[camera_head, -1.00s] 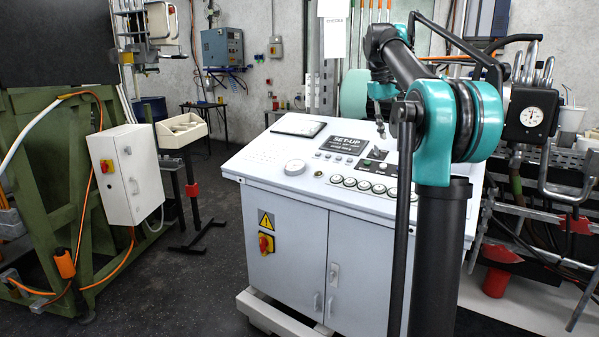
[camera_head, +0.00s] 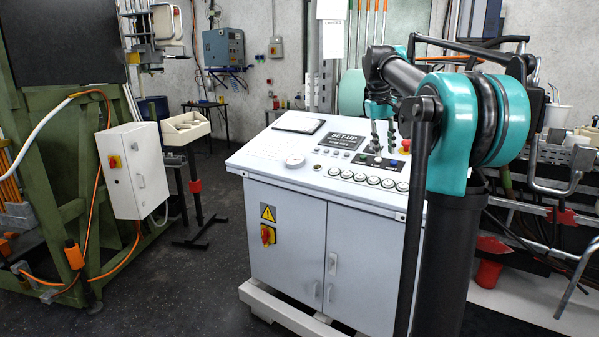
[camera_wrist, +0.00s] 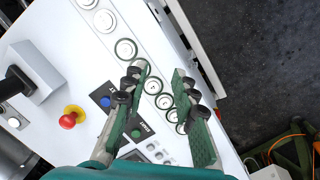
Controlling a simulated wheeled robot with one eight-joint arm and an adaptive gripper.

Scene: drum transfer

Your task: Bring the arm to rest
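My arm reaches over a white control console (camera_head: 285,240) in the head view. My gripper (camera_head: 383,140) hangs over the right part of the console's sloped top. In the wrist view my gripper (camera_wrist: 160,88) has its two green fingers apart, with nothing between them but the panel behind. The panel's row of round dials (camera_wrist: 125,49) shows past the fingertips. A red knob (camera_wrist: 73,117) is left of the fingers. Whether the fingers touch the panel cannot be told, but they appear above it.
A green steel frame (camera_head: 55,190) with a white switch box (camera_head: 135,170) stands at the left. A beige bin on a stand (camera_head: 186,128) is behind it. Shelving with hoses and pipes (camera_head: 560,190) is at the right. The dark floor (camera_head: 170,290) between frame and console is free.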

